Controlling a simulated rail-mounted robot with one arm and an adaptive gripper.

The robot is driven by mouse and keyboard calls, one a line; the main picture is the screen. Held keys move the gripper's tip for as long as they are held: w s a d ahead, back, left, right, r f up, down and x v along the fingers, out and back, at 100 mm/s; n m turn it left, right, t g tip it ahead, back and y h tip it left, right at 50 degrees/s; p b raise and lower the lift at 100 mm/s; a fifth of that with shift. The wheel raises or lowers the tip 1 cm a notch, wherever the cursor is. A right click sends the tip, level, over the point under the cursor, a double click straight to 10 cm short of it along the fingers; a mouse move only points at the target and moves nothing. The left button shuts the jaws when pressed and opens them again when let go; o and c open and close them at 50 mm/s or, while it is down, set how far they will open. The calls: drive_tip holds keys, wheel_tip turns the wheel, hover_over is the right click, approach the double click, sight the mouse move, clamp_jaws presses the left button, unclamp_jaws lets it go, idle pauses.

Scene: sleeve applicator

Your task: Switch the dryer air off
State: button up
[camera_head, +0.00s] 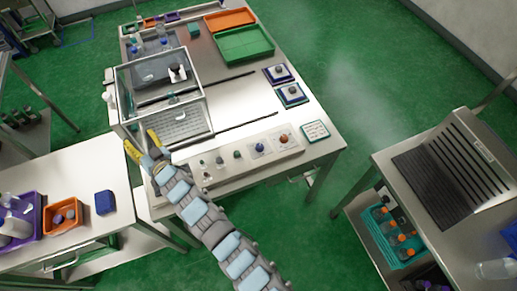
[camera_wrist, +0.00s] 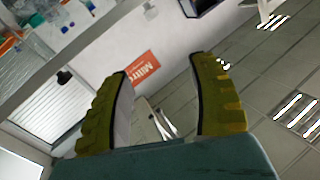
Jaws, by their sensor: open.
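The control panel (camera_head: 250,153) lies along the front of the central steel bench. It carries several small controls, including a green one (camera_head: 237,154), a blue knob (camera_head: 259,147) and an orange-red knob (camera_head: 284,139). I cannot tell which control is for the dryer air; labels are too small to read. My gripper (camera_head: 144,146) is open and empty, left of the panel near the clear-walled enclosure. Its yellow fingers also show in the wrist view (camera_wrist: 163,92), apart.
The clear-walled enclosure (camera_head: 195,63) stands at the bench's left. A left table holds a blue box (camera_head: 105,202) and an orange bin (camera_head: 62,216). A right table bears a black grooved ramp (camera_head: 448,172).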

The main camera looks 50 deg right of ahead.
drive_tip(key=d+f+m+g+h+b, duration=0.1)
drive_tip(key=d+f+m+g+b, duration=0.1)
drive_tip(key=d, duration=0.4)
drive_tip(key=d+f+m+g+h+b, duration=0.1)
drive_tip(key=d+f+m+g+h, duration=0.1)
drive_tip(key=d, duration=0.5)
drive_tip(key=d+f+m+g+h+b, duration=0.1)
drive_tip(key=d+f+m+g+b, duration=0.1)
drive_tip(key=d+f+m+g, duration=0.2)
drive_tip(key=shift+s+d+f+g+h+b, duration=0.15)
drive_tip(key=shift+d+f+g, duration=0.35)
drive_tip(key=shift+d, duration=0.2)
drive_tip(key=shift+s+d+f+g+h+b, duration=0.15)
drive_tip(key=shift+d+f+g, duration=0.3)
drive_tip(key=shift+d, duration=0.2)
drive_tip(key=m+g+y+b, duration=0.3)
drive_tip(key=m+g+b, duration=0.4)
drive_tip(key=m+g, duration=0.3)
approach(259, 146)
drive_tip(key=b+x, duration=0.3)
drive_tip(key=x, duration=0.7)
drive_tip(key=shift+d, duration=0.2)
drive_tip(key=shift+c, duration=0.3)
clamp_jaws()
